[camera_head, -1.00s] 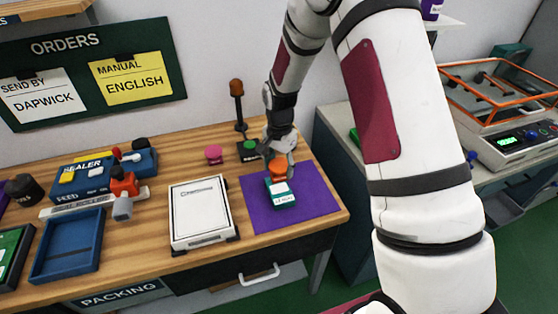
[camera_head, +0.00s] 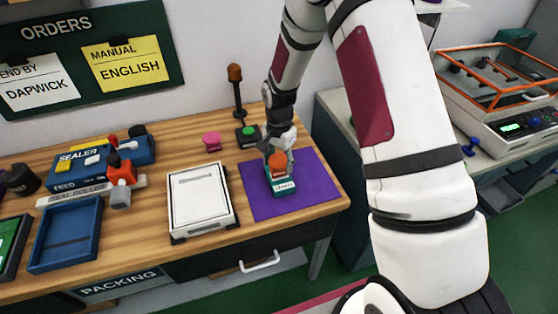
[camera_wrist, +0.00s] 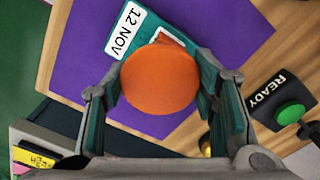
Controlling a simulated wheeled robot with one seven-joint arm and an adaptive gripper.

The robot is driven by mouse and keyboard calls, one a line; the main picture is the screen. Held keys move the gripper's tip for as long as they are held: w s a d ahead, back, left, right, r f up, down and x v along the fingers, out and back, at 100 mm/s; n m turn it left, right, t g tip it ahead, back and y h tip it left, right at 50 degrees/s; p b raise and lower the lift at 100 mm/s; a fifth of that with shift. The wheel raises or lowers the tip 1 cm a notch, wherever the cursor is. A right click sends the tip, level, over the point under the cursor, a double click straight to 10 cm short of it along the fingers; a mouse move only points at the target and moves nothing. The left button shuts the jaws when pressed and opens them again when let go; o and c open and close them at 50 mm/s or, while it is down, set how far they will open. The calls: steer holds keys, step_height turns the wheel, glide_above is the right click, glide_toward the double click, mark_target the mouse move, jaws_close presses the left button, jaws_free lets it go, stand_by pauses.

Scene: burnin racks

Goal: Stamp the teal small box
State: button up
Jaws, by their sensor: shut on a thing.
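The teal small box (camera_head: 285,190) lies on the purple mat (camera_head: 315,192) at the right end of the packing table. A white label on it reads "12 NOV" in the wrist view (camera_wrist: 128,30). My gripper (camera_head: 278,158) is above the box, shut on an orange round-topped stamp (camera_wrist: 160,80), which also shows in the head view (camera_head: 277,162). The stamp is over the box and hides part of its top. Whether the stamp touches the box cannot be told.
A green button box marked READY (camera_wrist: 285,100) stands beside the mat. A pink round-topped stamp (camera_head: 212,139) is behind the white scale-like pad (camera_head: 200,202). A sealer (camera_head: 90,165) and blue tray (camera_head: 66,235) are further left.

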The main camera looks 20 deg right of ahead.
steer(key=shift+f, duration=0.6)
stand_by(1.6)
steer(key=shift+r, duration=0.1)
steer(key=shift+r+p, duration=0.75)
steer(key=shift+r, duration=2.7)
steer(key=shift+w, duration=0.1)
